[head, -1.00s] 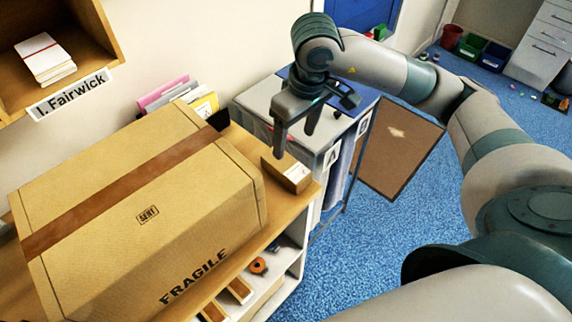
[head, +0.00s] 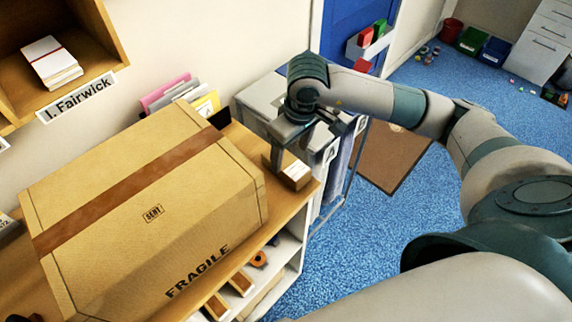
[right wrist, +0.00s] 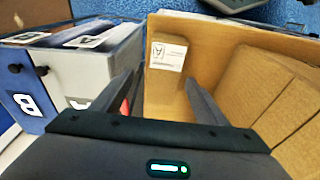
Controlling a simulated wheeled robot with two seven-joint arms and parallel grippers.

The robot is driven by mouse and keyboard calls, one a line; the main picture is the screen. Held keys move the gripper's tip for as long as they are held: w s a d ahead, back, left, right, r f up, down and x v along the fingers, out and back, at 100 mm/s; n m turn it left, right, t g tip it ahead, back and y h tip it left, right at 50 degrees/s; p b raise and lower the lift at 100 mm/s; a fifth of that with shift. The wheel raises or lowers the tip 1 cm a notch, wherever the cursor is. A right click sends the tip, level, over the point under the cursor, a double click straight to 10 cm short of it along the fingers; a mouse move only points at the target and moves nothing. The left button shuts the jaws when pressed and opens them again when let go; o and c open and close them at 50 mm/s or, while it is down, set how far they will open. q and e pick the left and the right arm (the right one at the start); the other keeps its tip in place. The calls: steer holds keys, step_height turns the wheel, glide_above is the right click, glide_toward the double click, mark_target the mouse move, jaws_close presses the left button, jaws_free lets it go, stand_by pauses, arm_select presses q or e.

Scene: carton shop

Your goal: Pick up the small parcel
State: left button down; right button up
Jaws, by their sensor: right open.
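The small parcel (head: 295,176) is a brown box with a white label, at the right end of the wooden counter top, just beyond the big carton. My right gripper (head: 288,165) is open and points down over it, close above or beside it; whether a finger touches it cannot be told. My left gripper is out of view.
A big taped carton (head: 150,215) marked FRAGILE fills most of the counter (head: 262,238) left of the parcel. Lettered grey bins (head: 262,100) stand beyond the counter's right end. Coloured folders (head: 180,92) lean by the wall. Blue floor is open at right.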

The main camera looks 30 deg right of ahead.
mark_target(287, 161)
steer(key=shift+a+f+p, duration=0.25)
steer(key=shift+f+p, duration=0.25)
steer(key=shift+p, duration=0.1)
steer(key=f, duration=0.1)
steer(key=p, duration=0.1)
steer(key=f, duration=0.1)
steer(key=shift+w+a+f+p, duration=0.25)
steer(key=shift+f+p, duration=0.05)
steer(key=shift+f, duration=0.05)
steer(key=shift+w+f, duration=0.1)
steer(key=shift+f, duration=0.45)
steer(key=c, duration=1.3)
